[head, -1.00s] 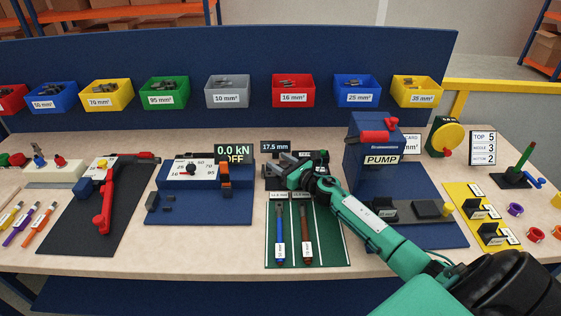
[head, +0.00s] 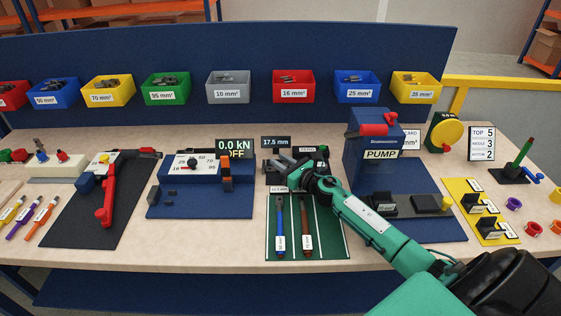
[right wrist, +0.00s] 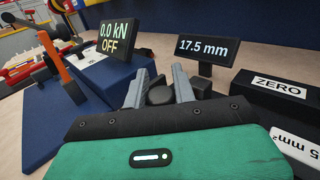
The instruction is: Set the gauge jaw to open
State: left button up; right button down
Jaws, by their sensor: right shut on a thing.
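The gauge (head: 318,157) is a black device at the back middle of the bench, with a ZERO label. Its display (head: 276,143) reads 17.5 mm, and the display also shows in the right wrist view (right wrist: 207,48). My right gripper (head: 284,160) is at the gauge, reaching in from the right. In the right wrist view its two grey fingers (right wrist: 160,86) are shut on a small dark block, which looks like the gauge jaw (right wrist: 160,95). The fingers and hand partly hide the gauge. My left gripper is not in view.
A blue PUMP unit (head: 376,137) stands close to the right of my right arm. A green mat (head: 337,240) with two marked tools lies in front of the gauge. A blue device (head: 215,203) with a 0.0 kN OFF display stands to the left. Coloured bins line the back panel.

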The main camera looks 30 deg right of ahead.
jog(key=shift+a+f, duration=0.1)
jog(key=shift+f, duration=0.05)
jog(key=c, duration=1.2)
grip_release()
jog(key=shift+c, duration=0.2)
jog(key=shift+o, duration=0.5)
jog(key=shift+a, duration=0.1)
jog(key=shift+s, duration=0.2)
jog(key=b+v, duration=0.3)
jog(key=v, duration=0.8)
jog(key=shift+s, duration=0.35)
jog(key=shift+b+v, duration=0.4)
jog(key=shift+v, duration=0.55)
jog(key=shift+w, duration=0.1)
